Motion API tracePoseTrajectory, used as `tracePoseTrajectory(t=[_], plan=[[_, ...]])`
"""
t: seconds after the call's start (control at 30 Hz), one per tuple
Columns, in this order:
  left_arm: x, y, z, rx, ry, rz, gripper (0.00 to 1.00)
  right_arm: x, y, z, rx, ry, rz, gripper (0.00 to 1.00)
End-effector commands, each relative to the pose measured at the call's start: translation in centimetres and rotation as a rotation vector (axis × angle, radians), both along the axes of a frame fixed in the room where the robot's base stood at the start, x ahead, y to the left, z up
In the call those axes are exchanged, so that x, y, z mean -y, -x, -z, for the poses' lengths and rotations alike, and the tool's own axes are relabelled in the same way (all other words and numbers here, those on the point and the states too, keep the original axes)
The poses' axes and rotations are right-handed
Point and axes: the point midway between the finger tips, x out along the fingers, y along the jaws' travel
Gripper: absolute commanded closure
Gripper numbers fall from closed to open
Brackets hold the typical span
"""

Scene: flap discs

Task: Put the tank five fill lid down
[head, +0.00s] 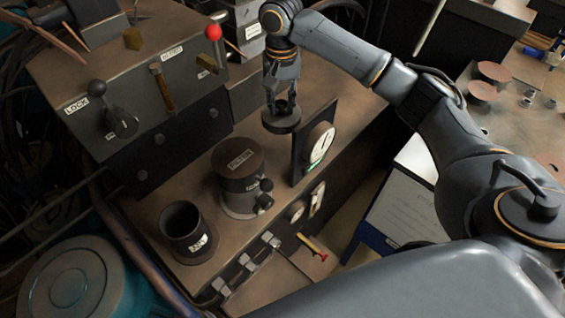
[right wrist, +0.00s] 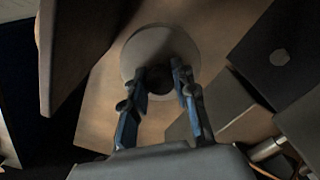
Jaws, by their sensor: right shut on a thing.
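My right gripper (head: 283,100) is shut on the fill lid (head: 281,121), a dark round disc with a raised knob. In the right wrist view the two fingertips (right wrist: 165,85) stand on either side of the knob, and the pale disc (right wrist: 138,47) spreads out beyond them. I cannot tell whether the disc touches the bench top. An open dark cylinder (head: 182,220) with a small white label stands at the front left of the bench; its label is too small to read. My left gripper is not in view.
A dark-topped canister (head: 238,160) stands between the open cylinder and the lid. An upright gauge panel (head: 316,145) is close to the right of the lid. A lever box (head: 140,85) with a red knob (head: 213,33) is at the left. The bench (head: 295,205) has bare patches.

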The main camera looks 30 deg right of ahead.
Motion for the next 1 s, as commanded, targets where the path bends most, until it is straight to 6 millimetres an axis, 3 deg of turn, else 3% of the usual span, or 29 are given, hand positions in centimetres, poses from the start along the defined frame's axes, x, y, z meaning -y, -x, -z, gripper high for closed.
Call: tracePoseTrajectory(t=[0.03,0.2,1.0], plan=[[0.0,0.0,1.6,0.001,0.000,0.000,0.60,0.1,-0.1,1.9,-0.001,0.000,0.005,1.00],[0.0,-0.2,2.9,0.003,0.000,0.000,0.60,0.5,-0.4,3.7,0.000,0.001,0.017,1.00],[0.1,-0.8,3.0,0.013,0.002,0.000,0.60,0.6,-0.4,13.9,-0.001,0.003,0.021,1.00]])
